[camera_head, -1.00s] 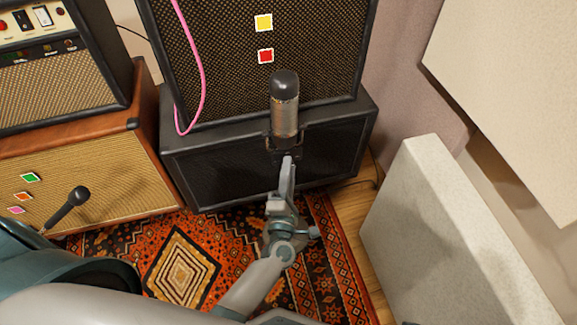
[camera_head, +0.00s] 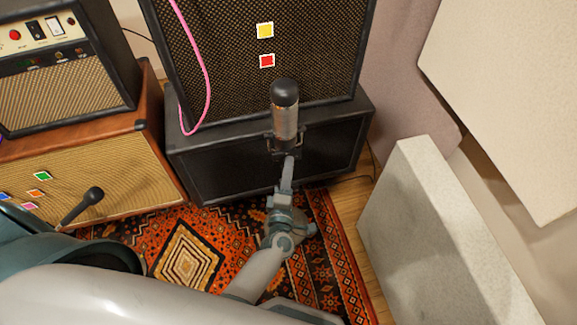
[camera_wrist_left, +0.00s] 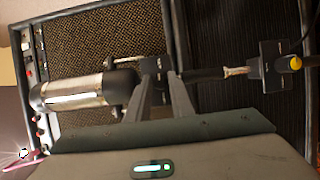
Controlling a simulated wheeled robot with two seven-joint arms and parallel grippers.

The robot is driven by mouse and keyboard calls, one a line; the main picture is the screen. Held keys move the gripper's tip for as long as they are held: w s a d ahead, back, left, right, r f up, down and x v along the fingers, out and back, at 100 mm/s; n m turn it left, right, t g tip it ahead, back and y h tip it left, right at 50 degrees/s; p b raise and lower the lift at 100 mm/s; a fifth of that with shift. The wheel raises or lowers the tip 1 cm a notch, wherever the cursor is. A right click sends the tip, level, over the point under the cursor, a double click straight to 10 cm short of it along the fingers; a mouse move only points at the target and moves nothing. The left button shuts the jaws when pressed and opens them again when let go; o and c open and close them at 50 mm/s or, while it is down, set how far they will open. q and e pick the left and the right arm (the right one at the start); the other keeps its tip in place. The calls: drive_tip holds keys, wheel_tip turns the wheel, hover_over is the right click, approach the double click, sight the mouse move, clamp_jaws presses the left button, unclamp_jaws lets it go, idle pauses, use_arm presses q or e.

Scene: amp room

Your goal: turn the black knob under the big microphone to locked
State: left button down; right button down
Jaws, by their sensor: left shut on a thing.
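The big microphone (camera_head: 285,112), a silver cylinder with a black top, stands upright in front of the amp stack. In the left wrist view the microphone (camera_wrist_left: 85,92) lies sideways, with its black mount (camera_wrist_left: 154,66) to the right. My left gripper (camera_head: 288,160) reaches up to the mount just under the microphone. In the wrist view the fingers of my left gripper (camera_wrist_left: 160,78) are shut on the small black knob there. The knob is mostly hidden between the fingertips, so its turn angle cannot be told. My right gripper is in neither view.
A black speaker cabinet (camera_head: 225,165) stands close behind the microphone. A smaller microphone (camera_head: 82,205) is at the left, before a tan amp (camera_head: 120,170). A pale panel (camera_head: 425,235) stands at the right.

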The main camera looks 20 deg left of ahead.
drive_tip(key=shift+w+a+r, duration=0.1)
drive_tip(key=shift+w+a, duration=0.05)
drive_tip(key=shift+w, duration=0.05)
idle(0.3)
use_arm(q)
drive_tip(key=c, duration=1.6)
unclamp_jaws()
drive_tip(key=shift+s, duration=0.1)
